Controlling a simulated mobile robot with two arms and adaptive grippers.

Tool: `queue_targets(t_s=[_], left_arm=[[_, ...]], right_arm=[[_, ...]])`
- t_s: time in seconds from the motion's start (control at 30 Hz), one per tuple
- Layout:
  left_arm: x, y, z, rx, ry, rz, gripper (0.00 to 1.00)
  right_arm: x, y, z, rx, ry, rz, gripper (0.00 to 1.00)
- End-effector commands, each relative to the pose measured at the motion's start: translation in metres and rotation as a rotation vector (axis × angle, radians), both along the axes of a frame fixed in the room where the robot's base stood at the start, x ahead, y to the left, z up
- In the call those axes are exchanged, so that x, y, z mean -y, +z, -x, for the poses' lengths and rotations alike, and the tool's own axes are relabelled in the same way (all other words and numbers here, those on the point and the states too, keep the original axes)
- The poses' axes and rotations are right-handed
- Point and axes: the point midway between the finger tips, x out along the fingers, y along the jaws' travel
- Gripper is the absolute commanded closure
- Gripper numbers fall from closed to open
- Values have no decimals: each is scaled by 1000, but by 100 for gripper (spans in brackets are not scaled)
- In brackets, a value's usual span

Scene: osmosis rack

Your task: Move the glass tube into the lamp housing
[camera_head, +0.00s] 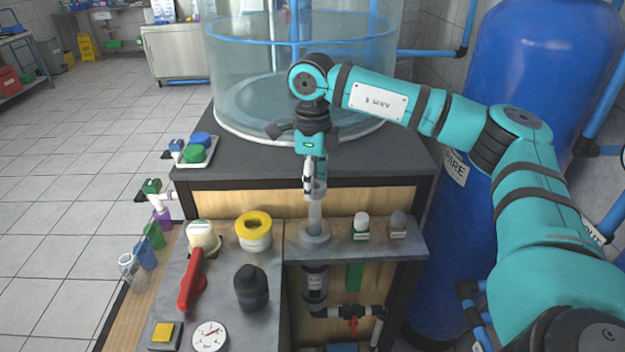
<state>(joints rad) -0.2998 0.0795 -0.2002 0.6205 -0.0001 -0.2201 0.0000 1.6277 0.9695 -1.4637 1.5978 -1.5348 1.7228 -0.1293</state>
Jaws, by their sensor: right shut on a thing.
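The glass tube (315,214) is a pale grey, translucent upright cylinder. My right gripper (314,186) comes down from above and is shut on the tube's upper end. The tube's lower end meets the grey round collar (316,240) on the metal shelf, which looks like the top of the lamp housing. I cannot tell how deep the tube sits in it. A dark cylindrical body (315,284) hangs below the shelf under the collar. My left gripper is not in view.
Two small capped bottles (361,226) (398,225) stand right of the collar. A large clear tank (240,70) stands behind.

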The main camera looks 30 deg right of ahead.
Motion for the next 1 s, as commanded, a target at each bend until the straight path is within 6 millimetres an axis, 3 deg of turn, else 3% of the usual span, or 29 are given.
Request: queue_targets(t_s=[0.17,1.0], left_arm=[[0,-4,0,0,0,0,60],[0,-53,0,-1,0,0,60]], right_arm=[[0,-5,0,0,0,0,75],[0,-77,0,0,0,-1,75]])
